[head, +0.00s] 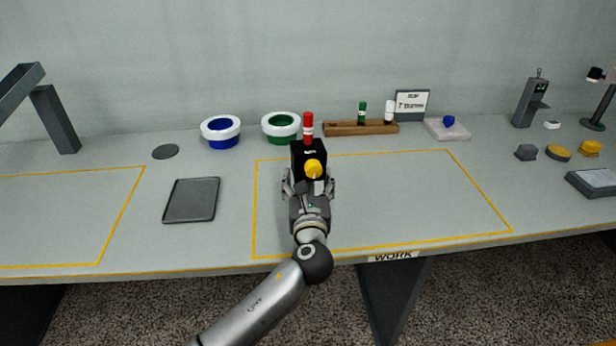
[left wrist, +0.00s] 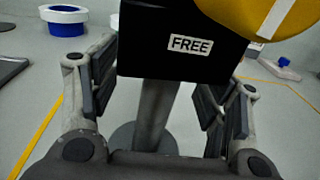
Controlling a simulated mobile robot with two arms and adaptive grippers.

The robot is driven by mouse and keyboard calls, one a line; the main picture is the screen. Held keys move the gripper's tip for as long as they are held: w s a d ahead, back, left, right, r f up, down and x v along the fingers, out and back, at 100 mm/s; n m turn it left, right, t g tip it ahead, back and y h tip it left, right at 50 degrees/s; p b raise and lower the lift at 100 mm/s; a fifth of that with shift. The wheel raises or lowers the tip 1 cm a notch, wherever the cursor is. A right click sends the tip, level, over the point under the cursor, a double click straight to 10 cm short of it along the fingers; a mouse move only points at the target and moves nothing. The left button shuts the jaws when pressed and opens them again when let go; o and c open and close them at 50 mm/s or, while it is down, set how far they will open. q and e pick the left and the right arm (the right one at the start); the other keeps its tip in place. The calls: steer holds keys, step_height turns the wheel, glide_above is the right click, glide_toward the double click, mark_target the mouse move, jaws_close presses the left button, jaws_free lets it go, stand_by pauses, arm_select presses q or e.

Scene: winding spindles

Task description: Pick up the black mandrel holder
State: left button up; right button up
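The black mandrel holder (head: 298,158) stands upright in the yellow-outlined work area. It is a black block with a white "FREE" label and a yellow knob (head: 313,168). In the left wrist view the black block (left wrist: 150,50) sits on a grey post (left wrist: 156,108) with a round base. A red spindle (head: 308,127) with a white band shows upright at the top of the block. My left gripper (head: 310,188) is at the near side of the holder. Its fingers are apart on either side of the post, with gaps visible. My right gripper is not in view.
Blue (head: 221,132) and green (head: 281,127) white-rimmed bowls stand behind, left of a wooden rack (head: 345,129) with green and white spindles. A dark tray (head: 191,200) lies left. The work area's right half is clear. Small devices stand far right.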

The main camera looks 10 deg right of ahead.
arm_select(q)
steer(key=c, duration=0.9)
steer(key=shift+r, duration=0.15)
steer(key=shift+c, duration=0.7)
steer(key=shift+r, duration=0.15)
steer(key=r, duration=0.3)
steer(key=shift+s+r+p, duration=0.2)
steer(key=shift+r+p, duration=0.05)
steer(key=shift+p, duration=0.05)
steer(key=s+r, duration=0.1)
steer(key=r, duration=0.1)
steer(key=s+r, duration=0.2)
steer(key=s+r+p, duration=0.1)
steer(key=s+r, duration=0.1)
steer(key=shift+a, duration=0.25)
steer(key=s+r, duration=0.3)
steer(key=s, duration=0.5)
steer(key=shift+s+a, duration=0.3)
steer(key=shift+a, duration=0.15)
